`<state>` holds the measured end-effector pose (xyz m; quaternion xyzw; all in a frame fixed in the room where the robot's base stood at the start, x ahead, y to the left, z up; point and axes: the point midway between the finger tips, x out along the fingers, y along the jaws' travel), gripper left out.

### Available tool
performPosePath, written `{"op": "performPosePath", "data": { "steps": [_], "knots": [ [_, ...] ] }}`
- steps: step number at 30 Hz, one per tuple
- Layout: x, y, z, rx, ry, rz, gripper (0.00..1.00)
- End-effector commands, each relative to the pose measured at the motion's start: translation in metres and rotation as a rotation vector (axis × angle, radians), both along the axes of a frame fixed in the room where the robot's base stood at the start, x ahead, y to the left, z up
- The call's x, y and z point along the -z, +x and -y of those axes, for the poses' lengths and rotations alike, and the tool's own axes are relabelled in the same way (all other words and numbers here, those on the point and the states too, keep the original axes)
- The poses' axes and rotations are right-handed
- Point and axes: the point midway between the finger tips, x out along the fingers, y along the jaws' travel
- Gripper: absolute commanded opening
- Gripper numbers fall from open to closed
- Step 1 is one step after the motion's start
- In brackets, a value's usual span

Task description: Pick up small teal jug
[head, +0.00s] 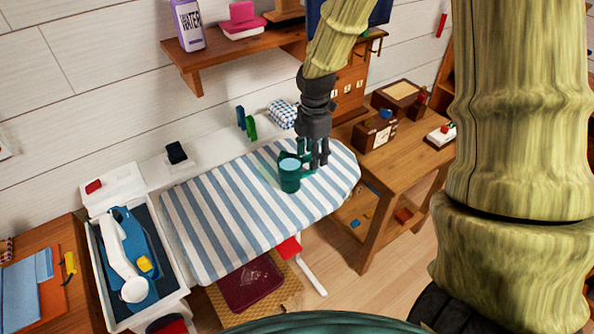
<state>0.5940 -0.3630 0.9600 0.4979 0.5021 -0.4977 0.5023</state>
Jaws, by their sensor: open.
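The small teal jug (289,178) stands upright on the blue-and-white striped ironing board (215,227), toward the board's right part. Its lighter, open top faces up. My gripper (313,163) is dark grey and points down just to the right of the jug. Its fingers are open, with the fingertips close to the jug's right side. I cannot tell whether a finger touches the jug. The jug's right side is partly hidden by the gripper.
A wooden desk (415,155) with boxes stands right of the board. A wall shelf (235,53) holds a purple bottle (187,25). A white bin (182,294) with blue contents is at left. A checked cushion (283,113) lies behind the gripper. The board's left half is clear.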

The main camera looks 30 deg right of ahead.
Motion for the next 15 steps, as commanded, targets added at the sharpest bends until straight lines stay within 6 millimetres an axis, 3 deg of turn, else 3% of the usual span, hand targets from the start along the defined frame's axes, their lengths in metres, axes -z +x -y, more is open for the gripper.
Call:
{"op": "performPosePath", "data": {
  "steps": [9,15],
  "knots": [
    [0.030,0.000,-0.001,0.002,-0.001,-0.003,0.48],
    [0.039,0.000,-0.001,0.001,0.000,-0.001,0.48]
  ]
}}
